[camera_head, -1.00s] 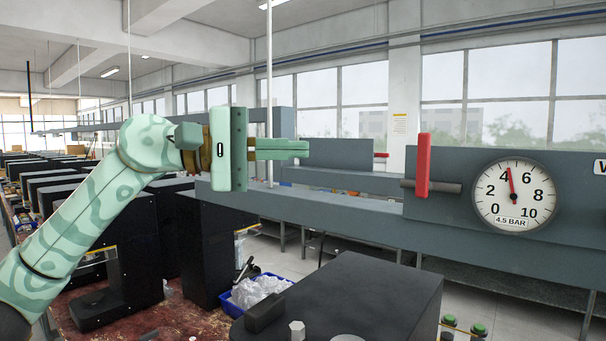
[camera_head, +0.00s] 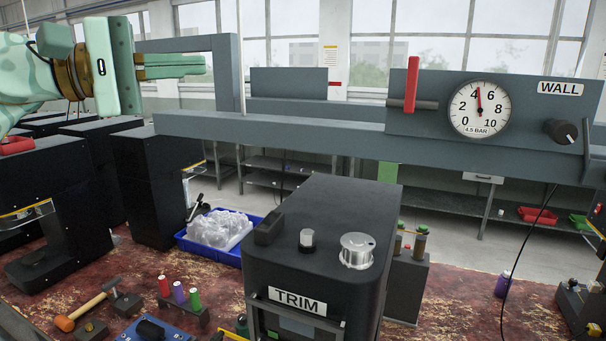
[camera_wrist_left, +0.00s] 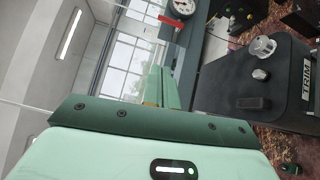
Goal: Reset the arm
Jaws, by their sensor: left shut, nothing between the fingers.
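My left gripper (camera_head: 205,65) is at the upper left of the head view, its pale green fingers together, level and pointing right. It is empty and in free air, apart from the grey rail. In the left wrist view its fingers (camera_wrist_left: 163,88) also show closed with nothing between them. My left arm comes in from the left edge. My right gripper is not in view.
A black TRIM machine (camera_head: 325,235) stands at centre on the worn red bench (camera_head: 455,300). A grey rail (camera_head: 300,135) crosses behind, bearing a red lever (camera_head: 411,82) and a gauge (camera_head: 480,108). A blue tray (camera_head: 190,243) holds clear plastic. A hammer (camera_head: 90,305) lies front left.

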